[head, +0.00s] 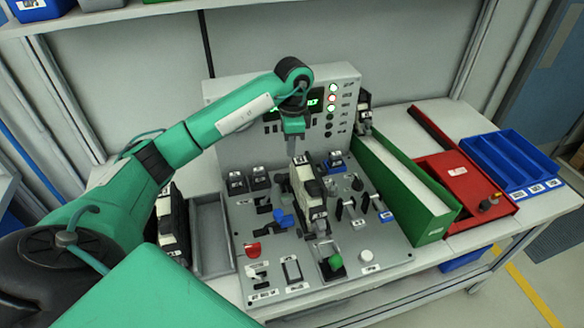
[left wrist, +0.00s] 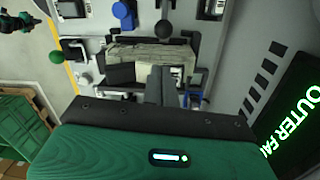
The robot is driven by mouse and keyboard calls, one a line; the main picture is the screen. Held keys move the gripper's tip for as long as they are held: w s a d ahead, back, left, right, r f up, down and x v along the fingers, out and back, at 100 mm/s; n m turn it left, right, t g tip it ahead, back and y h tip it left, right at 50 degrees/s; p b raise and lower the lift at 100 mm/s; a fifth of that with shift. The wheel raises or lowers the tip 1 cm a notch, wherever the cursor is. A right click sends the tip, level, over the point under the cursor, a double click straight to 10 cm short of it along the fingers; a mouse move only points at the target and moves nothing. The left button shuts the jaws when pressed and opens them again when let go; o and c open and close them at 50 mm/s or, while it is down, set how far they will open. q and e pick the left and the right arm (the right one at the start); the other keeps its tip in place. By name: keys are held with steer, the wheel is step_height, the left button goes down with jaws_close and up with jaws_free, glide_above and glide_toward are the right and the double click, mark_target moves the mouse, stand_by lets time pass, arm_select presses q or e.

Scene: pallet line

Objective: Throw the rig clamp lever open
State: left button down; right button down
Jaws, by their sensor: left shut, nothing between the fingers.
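A control panel (head: 225,215) on the bench carries levers, knobs and switches; their labels are too small to read. A pale and black block (head: 308,185) stands at its middle, apparently in a holder; it also shows in the left wrist view (left wrist: 145,52). A black ball knob (left wrist: 163,28) and a blue lever (head: 283,220) are beside it. A green ball knob (head: 335,262) is at the front. I cannot tell which is the rig clamp lever. My left gripper (head: 298,155) is shut and empty above the block, pointing down. My right gripper is out of view.
An upright panel with lit lamps (head: 347,82) stands behind. A green box (head: 440,225) borders the controls on the right, with a red tray (head: 450,170) and blue bin (head: 510,160) beyond. A grey tray (head: 212,255) is on the left.

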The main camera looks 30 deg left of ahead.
arm_select(q)
steer(key=p, duration=0.3)
glide_toward(271, 191)
steer(key=w+d+f, duration=0.3)
steer(key=w+d, duration=0.1)
steer(key=shift+s+a+f, duration=0.1)
steer(key=shift+s+f, duration=0.05)
steer(key=shift+f, duration=0.25)
steer(key=shift+s+a+f, duration=0.1)
steer(key=shift+s+f, duration=0.05)
steer(key=shift+f, duration=0.25)
